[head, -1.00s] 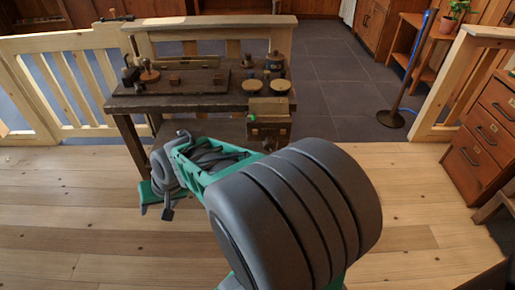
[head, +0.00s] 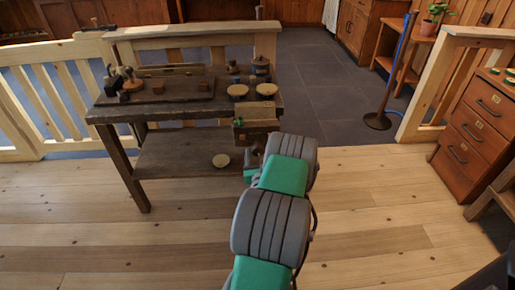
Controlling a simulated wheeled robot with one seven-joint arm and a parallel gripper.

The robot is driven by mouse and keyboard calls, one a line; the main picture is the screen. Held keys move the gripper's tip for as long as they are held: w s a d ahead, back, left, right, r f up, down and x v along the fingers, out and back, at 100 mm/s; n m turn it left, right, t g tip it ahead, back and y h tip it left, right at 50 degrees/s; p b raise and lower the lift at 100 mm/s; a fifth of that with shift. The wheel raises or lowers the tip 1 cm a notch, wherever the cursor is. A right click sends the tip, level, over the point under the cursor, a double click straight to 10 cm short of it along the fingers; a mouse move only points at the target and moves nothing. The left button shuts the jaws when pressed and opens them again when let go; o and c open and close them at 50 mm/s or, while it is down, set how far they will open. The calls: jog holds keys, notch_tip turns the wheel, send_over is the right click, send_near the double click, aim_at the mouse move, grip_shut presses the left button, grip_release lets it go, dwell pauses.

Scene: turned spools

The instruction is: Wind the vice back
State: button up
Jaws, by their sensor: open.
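The wooden vice (head: 256,114) is on the front right corner of the dark workbench (head: 150,112). Its pale jaw block faces me, and the arm hides the area below and to the right of it. My grey and green arm reaches up from the bottom of the head view to just below the vice. My gripper is hidden behind my own arm links, so I cannot tell whether it touches the vice or its handle.
Two pale round discs (head: 238,91) and a dark lidded pot (head: 261,66) stand on the bench near the vice. A blue post (head: 393,75) and drawers (head: 475,130) are at right. Floor in front is clear.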

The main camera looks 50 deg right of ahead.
jog(key=shift+x, duration=0.95)
jog(key=c, duration=1.4)
